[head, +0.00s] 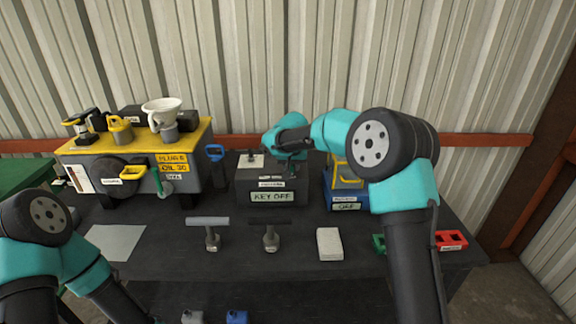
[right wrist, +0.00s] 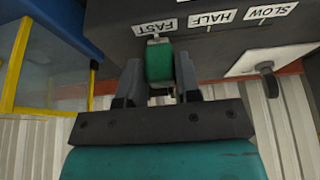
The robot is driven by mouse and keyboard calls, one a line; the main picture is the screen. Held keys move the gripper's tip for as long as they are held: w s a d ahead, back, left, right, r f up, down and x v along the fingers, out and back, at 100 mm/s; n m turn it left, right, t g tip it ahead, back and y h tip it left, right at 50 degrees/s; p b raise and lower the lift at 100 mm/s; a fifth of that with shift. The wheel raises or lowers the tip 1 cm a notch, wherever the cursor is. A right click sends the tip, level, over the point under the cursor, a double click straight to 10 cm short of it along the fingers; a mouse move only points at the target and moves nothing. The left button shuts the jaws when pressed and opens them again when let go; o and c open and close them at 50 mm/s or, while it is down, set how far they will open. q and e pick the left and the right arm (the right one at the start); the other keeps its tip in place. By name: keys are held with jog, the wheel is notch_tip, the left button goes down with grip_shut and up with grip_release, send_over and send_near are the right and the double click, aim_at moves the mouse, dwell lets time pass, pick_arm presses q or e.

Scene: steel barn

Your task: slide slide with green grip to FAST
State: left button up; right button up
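The slide's green grip (right wrist: 159,62) shows in the right wrist view, which sees the box upside down. It sits at the FAST label (right wrist: 155,28); the HALF (right wrist: 212,20) and SLOW (right wrist: 272,11) labels lie to the right of it. My right gripper (right wrist: 160,75) has one finger on each side of the grip, close against it, and looks shut on it. In the head view my right gripper (head: 290,158) is at the back of the dark box marked KEY OFF (head: 271,208), and the grip is hidden there. Only my left arm's links show at lower left; its gripper is out of view.
A yellow-topped machine (head: 190,146) with a white funnel (head: 162,108) stands left of the box. A blue and yellow case (head: 346,196) stands right of it. Two T-handled tools (head: 212,238) (head: 270,238) and a white block (head: 329,244) are in front.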

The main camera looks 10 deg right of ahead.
jog(key=o, duration=0.4)
jog(key=shift+d, duration=0.2)
jog(key=shift+a, duration=0.1)
jog(key=shift+s+r, duration=0.2)
jog(key=shift+r, duration=0.25)
jog(key=v, duration=1.6)
jog(key=shift+s+r, duration=0.1)
jog(key=shift+r, duration=0.1)
jog(key=shift+a, duration=0.1)
